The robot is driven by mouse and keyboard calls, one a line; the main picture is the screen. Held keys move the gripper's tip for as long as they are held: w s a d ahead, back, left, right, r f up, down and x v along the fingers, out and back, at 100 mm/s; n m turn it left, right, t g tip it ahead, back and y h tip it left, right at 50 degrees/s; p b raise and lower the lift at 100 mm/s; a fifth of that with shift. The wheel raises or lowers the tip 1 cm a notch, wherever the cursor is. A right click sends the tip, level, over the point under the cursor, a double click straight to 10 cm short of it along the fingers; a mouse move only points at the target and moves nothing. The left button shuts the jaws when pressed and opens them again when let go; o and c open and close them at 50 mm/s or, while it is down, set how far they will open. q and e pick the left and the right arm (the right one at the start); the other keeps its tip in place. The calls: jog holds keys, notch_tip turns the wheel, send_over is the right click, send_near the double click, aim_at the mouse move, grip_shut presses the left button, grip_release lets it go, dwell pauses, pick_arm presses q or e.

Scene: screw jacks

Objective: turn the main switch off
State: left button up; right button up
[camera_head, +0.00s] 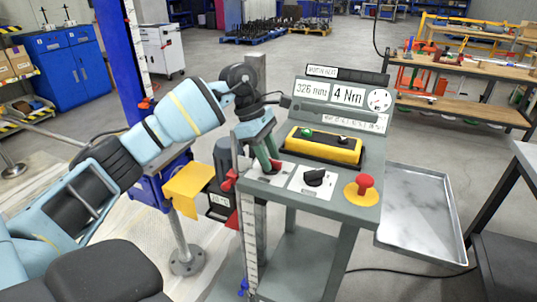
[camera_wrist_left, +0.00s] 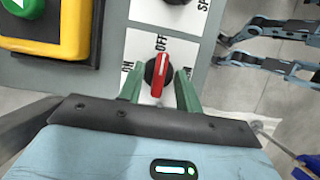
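The main switch is a red-handled rotary knob (camera_wrist_left: 158,75) on a white plate in the left wrist view. An ON mark is on its left and an OFF mark above it. The red handle lies nearly upright in that view, in line with the OFF mark. My left gripper (camera_wrist_left: 158,90) has its two green fingers apart, one on each side of the knob; I cannot tell whether they touch it. My right gripper is not recognisable in either view.
A black knob (camera_head: 315,177) is close to the right of my left gripper. A red stop button (camera_head: 365,183) and a yellow box (camera_head: 325,148) with a green button are also on the console. A metal tray (camera_head: 422,212) hangs at its right.

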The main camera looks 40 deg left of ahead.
aim_at(258, 167)
pick_arm(q)
jog(key=v, duration=0.7)
jog(key=shift+r, duration=0.35)
jog(key=shift+a, duration=0.15)
dwell(0.3)
